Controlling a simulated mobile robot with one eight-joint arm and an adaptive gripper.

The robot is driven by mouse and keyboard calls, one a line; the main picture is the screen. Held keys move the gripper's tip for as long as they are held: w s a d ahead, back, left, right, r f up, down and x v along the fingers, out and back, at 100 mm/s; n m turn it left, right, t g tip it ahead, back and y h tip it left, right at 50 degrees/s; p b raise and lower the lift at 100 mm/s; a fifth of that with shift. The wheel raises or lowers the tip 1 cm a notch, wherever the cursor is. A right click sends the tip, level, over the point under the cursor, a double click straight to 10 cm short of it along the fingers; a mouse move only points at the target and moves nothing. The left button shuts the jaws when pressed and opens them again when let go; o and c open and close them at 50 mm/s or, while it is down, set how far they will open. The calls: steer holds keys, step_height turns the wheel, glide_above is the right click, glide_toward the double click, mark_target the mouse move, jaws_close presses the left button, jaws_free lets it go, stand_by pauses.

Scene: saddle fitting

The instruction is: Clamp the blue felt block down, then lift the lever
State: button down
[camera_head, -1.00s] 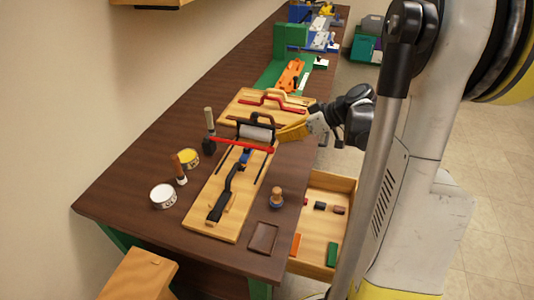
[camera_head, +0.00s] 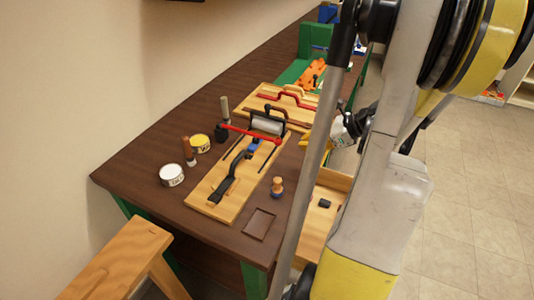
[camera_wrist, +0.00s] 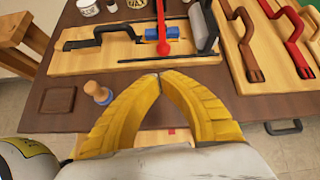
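A wooden board (camera_head: 215,205) lies on the bench. On it are a long black handle (camera_head: 232,172), a red lever bar (camera_head: 248,133) and a pale roller in a black frame (camera_head: 267,126). The small blue piece (camera_head: 253,146), seemingly the felt block, sits by the red bar. In the wrist view the blue piece (camera_wrist: 151,32) lies beside the red bar (camera_wrist: 162,22), right of the black handle (camera_wrist: 98,33). My gripper (camera_wrist: 158,76) has its yellow fingertips together with nothing between them, apart from the board's near edge. In the head view my arm partly hides it.
A wooden knob (camera_head: 277,186) and a brown tray (camera_head: 258,223) are on the bench near the board. Two tins (camera_head: 172,175) and brush-like tools stand left. A second board (camera_head: 295,97) with red and brown handles lies behind. An open drawer (camera_head: 312,232) sticks out below the bench edge.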

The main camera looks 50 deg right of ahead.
steer(key=shift+m, duration=0.6)
steer(key=b+x, duration=0.4)
steer(key=x, duration=0.6)
steer(key=shift+s, duration=0.1)
steer(key=shift+r, duration=0.1)
step_height(320, 180, up, 9)
steer(key=g+h+p, duration=0.1)
steer(key=g+p, duration=0.2)
steer(key=p, duration=0.6)
step_height(320, 180, up, 7)
steer(key=g+h+p, duration=0.1)
steer(key=g+p, duration=0.3)
steer(key=p, duration=0.3)
glide_above(273, 154)
steer(key=w+a+r+g+p, duration=0.1)
steer(key=w+a+r+p, duration=0.1)
steer(key=w, duration=0.5)
steer(key=w+a+r+g+h+p, duration=0.1)
steer(key=w+a+r+p, duration=0.1)
steer(key=w+r+p, duration=0.2)
steer(key=shift+w+a+r+g, duration=0.15)
steer(key=shift+w+r+g, duration=0.25)
steer(key=shift+w+r, duration=1.35)
